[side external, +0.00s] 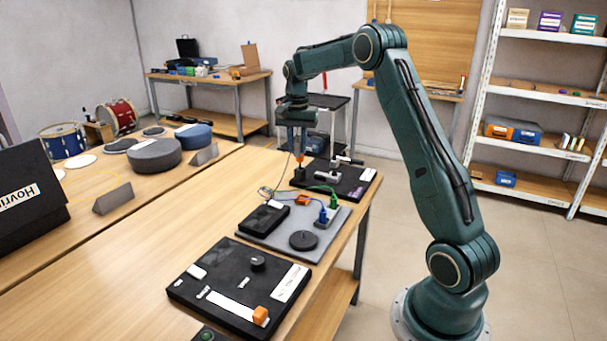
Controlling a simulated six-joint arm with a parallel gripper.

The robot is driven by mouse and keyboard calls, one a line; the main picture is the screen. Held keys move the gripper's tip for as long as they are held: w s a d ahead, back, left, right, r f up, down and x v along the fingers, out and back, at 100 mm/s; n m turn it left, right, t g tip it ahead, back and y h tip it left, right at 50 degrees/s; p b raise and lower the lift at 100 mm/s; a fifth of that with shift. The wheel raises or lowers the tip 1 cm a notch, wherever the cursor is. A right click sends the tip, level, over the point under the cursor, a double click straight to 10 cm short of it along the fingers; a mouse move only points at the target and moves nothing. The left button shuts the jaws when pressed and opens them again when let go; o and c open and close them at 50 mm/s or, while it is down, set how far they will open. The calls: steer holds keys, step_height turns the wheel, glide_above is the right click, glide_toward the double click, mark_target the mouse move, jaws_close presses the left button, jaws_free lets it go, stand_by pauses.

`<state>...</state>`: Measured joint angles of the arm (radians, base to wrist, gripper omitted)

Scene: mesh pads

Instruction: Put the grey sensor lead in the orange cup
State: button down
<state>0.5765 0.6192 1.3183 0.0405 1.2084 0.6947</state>
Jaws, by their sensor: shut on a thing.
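My gripper (298,152) points down above the near-left corner of the far black board. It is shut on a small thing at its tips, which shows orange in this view. A thin dark lead (282,171) hangs in a curve from the tips down to the grey pad (338,228); I take it to be the grey sensor lead, though its colour is hard to tell. A small dark block (299,174) stands just under the tips; whether they touch is unclear. A small orange piece (302,200) lies on the grey pad; I cannot tell if it is the orange cup.
Blue (323,215) and green (334,201) plugs stand on the grey pad, beside a black box (264,218) and a black disc (303,240). The far black board (345,188) bears grey fittings.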

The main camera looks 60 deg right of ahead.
glide_above(303, 200)
steer(key=a, duration=0.2)
steer(key=shift+d+f, duration=0.6)
steer(key=shift+d, duration=0.35)
steer(key=shift+f, duration=0.1)
step_height(303, 200, down, 20)
steer(key=shift+r, duration=0.1)
stand_by(0.4)
steer(key=shift+f, duration=0.3)
